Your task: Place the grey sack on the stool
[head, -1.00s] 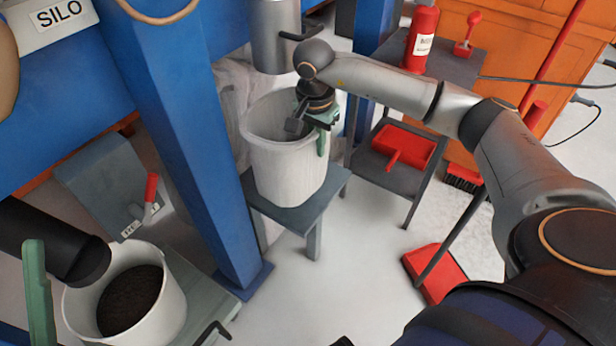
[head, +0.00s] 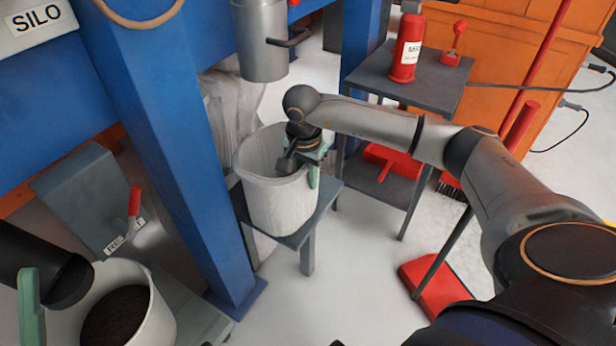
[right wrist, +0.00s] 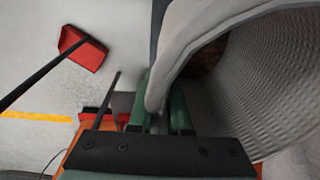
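The grey sack (head: 280,205), pale, woven and open at the top, stands upright over the dark grey stool (head: 322,212). Its base is within the stool top in the head view; whether it bears fully on it I cannot tell. My right gripper (head: 312,168) is shut on the right side of its rim. In the right wrist view the green fingers (right wrist: 160,115) lie on either side of the sack's rim (right wrist: 185,45), and dark contents show inside. My left gripper (head: 32,305) is at the lower left; only one green finger shows.
A blue post (head: 165,140) stands left of the stool, and a metal spout (head: 260,45) hangs above. A grey shelf cart (head: 435,85) carries a red extinguisher (head: 407,50). A white bucket (head: 160,325) of dark material is at lower left. A red dustpan (head: 440,290) lies on the floor.

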